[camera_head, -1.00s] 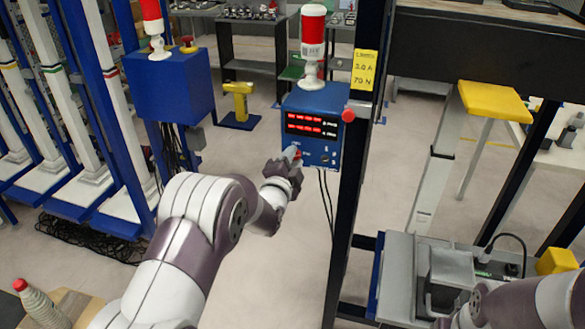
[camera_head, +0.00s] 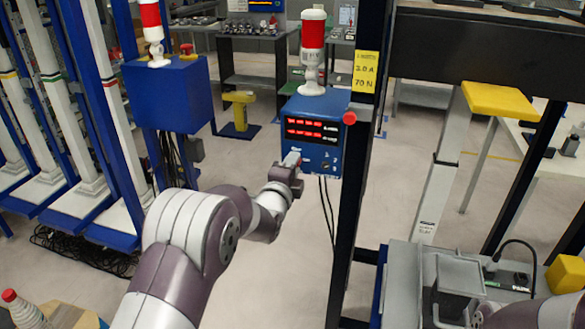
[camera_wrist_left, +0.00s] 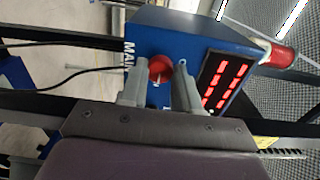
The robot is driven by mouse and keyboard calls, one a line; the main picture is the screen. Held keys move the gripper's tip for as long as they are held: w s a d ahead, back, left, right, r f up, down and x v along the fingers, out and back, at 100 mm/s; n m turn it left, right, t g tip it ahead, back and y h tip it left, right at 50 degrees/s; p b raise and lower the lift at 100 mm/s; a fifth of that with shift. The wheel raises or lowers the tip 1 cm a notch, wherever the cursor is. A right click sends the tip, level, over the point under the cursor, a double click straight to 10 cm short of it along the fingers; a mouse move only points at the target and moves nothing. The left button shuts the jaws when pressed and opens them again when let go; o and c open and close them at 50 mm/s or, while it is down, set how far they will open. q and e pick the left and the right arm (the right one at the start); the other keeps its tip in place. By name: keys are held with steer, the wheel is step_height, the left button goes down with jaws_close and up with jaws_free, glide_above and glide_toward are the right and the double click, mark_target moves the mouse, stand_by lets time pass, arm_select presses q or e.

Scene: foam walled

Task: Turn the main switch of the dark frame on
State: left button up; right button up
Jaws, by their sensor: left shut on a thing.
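The blue control box (camera_head: 303,105) with red lit displays is fixed beside the dark frame's upright post (camera_head: 353,190). Its red main switch (camera_wrist_left: 160,68) is a round knob next to the lettering "MAIN" in the left wrist view. My left gripper (camera_head: 291,162) is at the lower left of the box front. In the left wrist view its two fingers (camera_wrist_left: 158,88) are on either side of the knob, shut on it. The fingers partly hide the knob's sides, and its on or off position cannot be read. My right arm (camera_head: 540,314) shows at the bottom right; its gripper is unclear there.
A red-topped signal lamp (camera_head: 312,40) stands on the box. A yellow label (camera_head: 364,70) and red button (camera_head: 349,118) are on the post. Another blue box (camera_head: 170,95) stands at left. Cables (camera_head: 328,210) hang below. Open floor lies left of the post.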

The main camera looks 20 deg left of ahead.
arm_select(q)
steer(key=shift+f, duration=0.1)
steer(key=o, duration=1.1)
steer(key=shift+c, duration=0.2)
steer(key=shift+s, duration=0.15)
steer(key=s, duration=1.2)
steer(key=shift+s+a+b, duration=0.25)
steer(key=shift+b, duration=0.05)
